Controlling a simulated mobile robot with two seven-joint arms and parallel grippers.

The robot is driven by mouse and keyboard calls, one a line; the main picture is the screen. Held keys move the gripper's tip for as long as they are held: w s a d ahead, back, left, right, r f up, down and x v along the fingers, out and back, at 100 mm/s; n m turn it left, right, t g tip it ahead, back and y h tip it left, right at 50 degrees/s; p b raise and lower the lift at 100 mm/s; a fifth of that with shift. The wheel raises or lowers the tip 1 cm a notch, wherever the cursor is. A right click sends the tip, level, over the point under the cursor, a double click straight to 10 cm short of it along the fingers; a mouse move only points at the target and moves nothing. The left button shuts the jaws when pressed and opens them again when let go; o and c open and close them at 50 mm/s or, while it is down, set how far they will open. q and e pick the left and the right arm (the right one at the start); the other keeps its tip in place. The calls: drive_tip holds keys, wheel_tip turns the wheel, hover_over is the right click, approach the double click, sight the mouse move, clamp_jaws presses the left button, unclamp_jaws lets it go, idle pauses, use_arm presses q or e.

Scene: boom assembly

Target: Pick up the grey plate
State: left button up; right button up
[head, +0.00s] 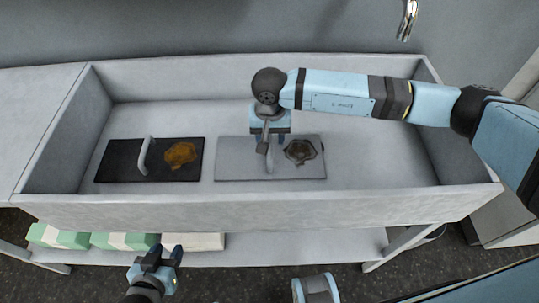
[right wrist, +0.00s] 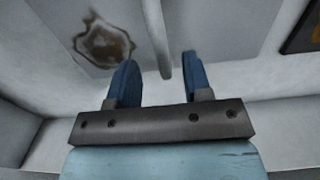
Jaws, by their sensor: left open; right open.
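The grey plate (head: 234,160) lies flat in the white trough-like tray, with an upright grey handle (head: 269,160) in its middle and a brown-black stain (head: 300,151) to the right of the handle. My right gripper (head: 267,145) is above the plate at the handle, pointing down. In the right wrist view, its two blue fingers are open, with the handle (right wrist: 158,38) between and just beyond the fingertips; whether they touch cannot be told. My left gripper (head: 158,260) is open and empty, low in front of the tray.
A black plate (head: 122,161) with a light handle and an orange-brown stain lies left of the grey plate. The tray's raised walls (head: 250,208) surround both plates. Green and white boxes (head: 120,241) sit on a lower shelf. The tray floor is clear on the right.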

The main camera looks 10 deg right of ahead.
sight(269, 151)
wheel_tip(269, 151, down, 5)
drive_tip(key=shift+r, duration=0.2)
clamp_jaws()
idle(1.2)
drive_tip(key=shift+w+r, duration=0.1)
drive_tip(key=shift+r, duration=0.05)
